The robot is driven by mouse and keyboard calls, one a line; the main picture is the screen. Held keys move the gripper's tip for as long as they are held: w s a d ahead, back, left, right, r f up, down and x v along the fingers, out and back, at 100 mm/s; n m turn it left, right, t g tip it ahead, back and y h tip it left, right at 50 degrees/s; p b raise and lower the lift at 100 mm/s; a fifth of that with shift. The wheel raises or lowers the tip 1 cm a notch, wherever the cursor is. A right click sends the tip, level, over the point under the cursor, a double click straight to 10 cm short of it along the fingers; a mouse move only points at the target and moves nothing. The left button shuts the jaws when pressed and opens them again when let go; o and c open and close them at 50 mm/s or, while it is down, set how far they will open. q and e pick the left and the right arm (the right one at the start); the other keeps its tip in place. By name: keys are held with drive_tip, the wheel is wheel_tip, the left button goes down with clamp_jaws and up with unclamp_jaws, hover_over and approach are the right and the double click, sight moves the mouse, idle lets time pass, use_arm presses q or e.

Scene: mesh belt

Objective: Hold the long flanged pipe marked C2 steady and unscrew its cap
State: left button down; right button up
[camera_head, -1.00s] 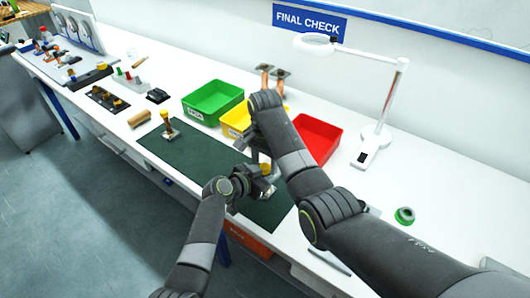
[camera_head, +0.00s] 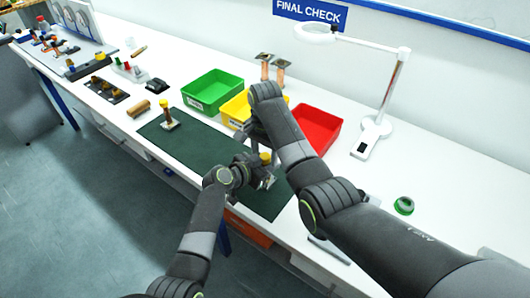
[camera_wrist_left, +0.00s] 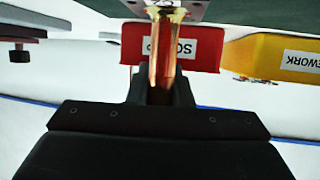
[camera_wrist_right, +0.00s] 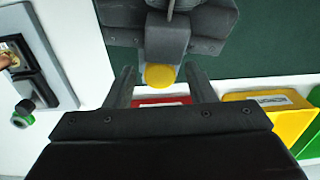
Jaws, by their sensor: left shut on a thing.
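My left gripper (camera_wrist_left: 163,95) is shut on the copper pipe (camera_wrist_left: 163,55), which has a pale flange plate (camera_wrist_left: 190,10) at the top edge of the left wrist view. A mark on the plate is too cut off to read surely. The yellow cap (camera_wrist_right: 160,76) shows in the right wrist view, and in the head view (camera_head: 265,157) above the dark green mat (camera_head: 210,155). My right gripper (camera_wrist_right: 160,85) is open, with the cap in line with the gap between its fingers. I cannot tell whether the fingers touch it. My arms hide most of the pipe in the head view.
Another yellow-capped pipe (camera_head: 168,120) stands on the mat. Green (camera_head: 212,90), yellow (camera_head: 236,110) and red (camera_head: 318,130) bins stand behind. Two flanged copper pipes (camera_head: 272,70) are at the back. A lamp (camera_head: 372,135) and a green ring (camera_head: 404,205) are on the right.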

drive_tip(key=shift+r, duration=2.25)
use_arm(q)
drive_tip(key=c, duration=1.2)
unclamp_jaws()
drive_tip(key=shift+a, duration=0.1)
